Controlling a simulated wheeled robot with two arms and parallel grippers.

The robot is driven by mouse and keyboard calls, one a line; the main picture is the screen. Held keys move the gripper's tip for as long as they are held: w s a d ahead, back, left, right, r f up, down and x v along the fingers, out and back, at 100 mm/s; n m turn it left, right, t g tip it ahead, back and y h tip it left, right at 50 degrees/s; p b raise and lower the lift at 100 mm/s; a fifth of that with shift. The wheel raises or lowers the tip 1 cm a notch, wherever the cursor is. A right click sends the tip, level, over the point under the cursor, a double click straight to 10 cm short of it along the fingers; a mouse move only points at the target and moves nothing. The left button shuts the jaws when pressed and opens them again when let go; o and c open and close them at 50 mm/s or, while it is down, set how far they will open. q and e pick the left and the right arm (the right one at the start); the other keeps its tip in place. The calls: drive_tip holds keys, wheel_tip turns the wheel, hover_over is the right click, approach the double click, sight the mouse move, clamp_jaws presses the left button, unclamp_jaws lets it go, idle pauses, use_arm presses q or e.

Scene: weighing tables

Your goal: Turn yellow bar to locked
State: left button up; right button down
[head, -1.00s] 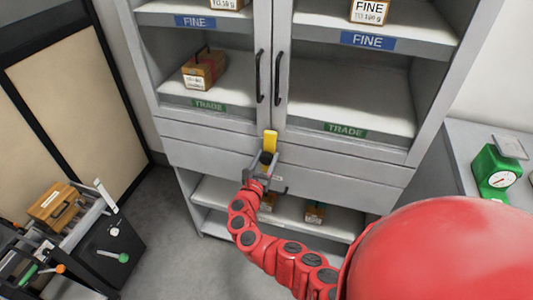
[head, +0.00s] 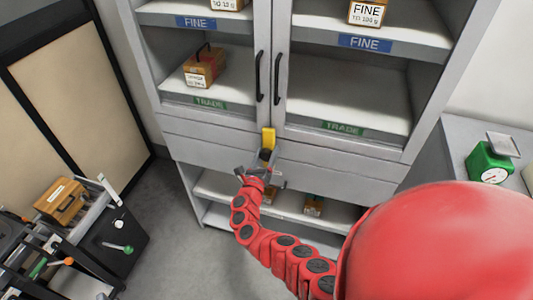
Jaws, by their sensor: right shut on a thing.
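The yellow bar (head: 268,138) stands upright at the front of the grey cabinet, below the meeting edge of its two doors. A dark part shows just beneath it. My right gripper (head: 266,163) is at the bar's lower end, shut on it. The gripper body looks rolled to one side, and its fingertips are small and partly hidden. No lock marking can be read. My left gripper is out of view.
The cabinet doors have black handles (head: 277,79). Weight boxes (head: 204,68) stand on shelves behind them. A green scale (head: 490,161) is on the right table. A black trolley (head: 117,240) with a wooden box is at lower left. Floor between is clear.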

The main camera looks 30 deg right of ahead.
drive_tip(key=shift+f, duration=0.15)
drive_tip(key=shift+c, duration=1.1)
unclamp_jaws()
drive_tip(key=shift+a, duration=0.1)
drive_tip(key=shift+s+a, duration=0.2)
drive_tip(key=b+v, duration=0.3)
drive_tip(key=v, duration=1.3)
drive_tip(key=shift+s+a, duration=0.2)
drive_tip(key=shift+a, duration=0.05)
drive_tip(key=shift+f, duration=0.1)
